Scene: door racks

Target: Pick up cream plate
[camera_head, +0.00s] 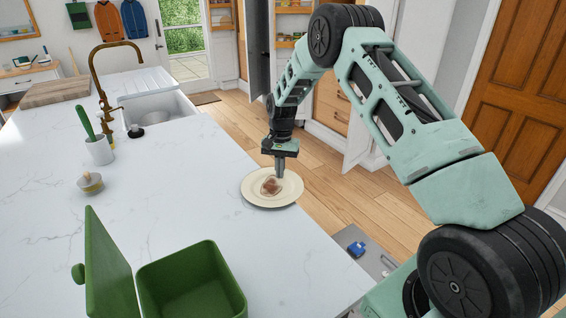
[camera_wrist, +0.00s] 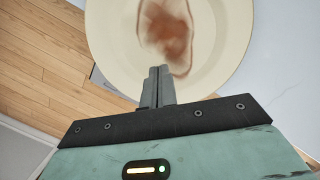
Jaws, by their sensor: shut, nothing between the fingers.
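The cream plate (camera_head: 257,198) lies on the white marble counter near its right edge, with a brown stain or food residue in its middle. The plate (camera_wrist: 218,40) also fills the top of the wrist view, with the reddish-brown patch near its centre. My gripper (camera_head: 280,172) points down over the far right part of the plate. In the wrist view my gripper (camera_wrist: 158,72) shows its two fingers together and empty, in front of the plate. I cannot tell whether the fingertips touch the plate.
A green bin (camera_head: 190,285) with an upright lid stands at the counter's front. A small lidded pot (camera_head: 90,183), a white cup (camera_head: 99,151) with a green utensil, a brass tap (camera_head: 97,75) and a sink (camera_head: 158,107) lie to the left. Wooden floor (camera_head: 325,165) is beyond the counter edge.

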